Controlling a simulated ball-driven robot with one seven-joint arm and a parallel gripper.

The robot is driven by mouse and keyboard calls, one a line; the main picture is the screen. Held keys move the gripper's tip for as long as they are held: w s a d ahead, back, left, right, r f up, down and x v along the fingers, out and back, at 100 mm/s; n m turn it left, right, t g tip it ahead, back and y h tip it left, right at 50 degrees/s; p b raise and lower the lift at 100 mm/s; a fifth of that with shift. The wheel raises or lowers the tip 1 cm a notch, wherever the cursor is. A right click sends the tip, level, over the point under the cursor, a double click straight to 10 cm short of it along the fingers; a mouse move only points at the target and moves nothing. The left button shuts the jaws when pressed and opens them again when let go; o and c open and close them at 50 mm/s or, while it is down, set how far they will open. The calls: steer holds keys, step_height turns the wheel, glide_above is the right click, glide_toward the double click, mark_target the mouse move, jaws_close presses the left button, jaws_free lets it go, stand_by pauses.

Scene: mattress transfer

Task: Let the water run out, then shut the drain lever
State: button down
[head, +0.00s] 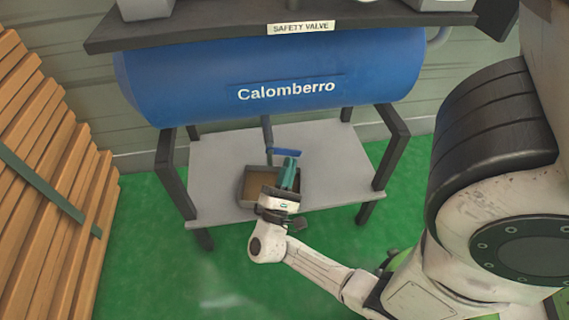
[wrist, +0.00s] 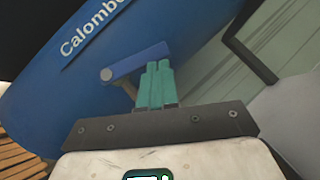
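The blue tank (head: 270,78), marked Calomberro, has a grey drain pipe (head: 267,130) coming down from its underside. A flat blue drain lever (head: 287,152) sticks out to the right of the pipe; the wrist view shows the lever (wrist: 130,65) crossing behind my fingertips. My gripper (head: 290,163) has green fingers; in the wrist view (wrist: 158,65) they look closed together, just at the lever. I cannot tell whether they touch it. A grey open box (head: 246,192) with brown contents stands under the pipe, partly hidden by my gripper. I cannot make out a water stream.
The box stands on a grey shelf (head: 215,165) between dark legs of the tank's stand. Stacked wooden planks (head: 40,170) stand at the left. A dark top shelf (head: 200,33) with a safety valve label lies above the tank. Green floor (head: 140,260) is free in front.

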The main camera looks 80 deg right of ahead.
steer(key=shift+s+d+r+p, duration=0.35)
steer(key=shift+s+r+p, duration=0.1)
steer(key=shift+s+r, duration=0.4)
steer(key=shift+r, duration=0.1)
stand_by(0.3)
steer(key=s+a+f+b, duration=0.2)
steer(key=a+f, duration=0.4)
steer(key=f, duration=0.5)
steer(key=shift+s+a+b, duration=0.25)
steer(key=shift+s+b, duration=0.05)
steer(key=shift+b, duration=0.45)
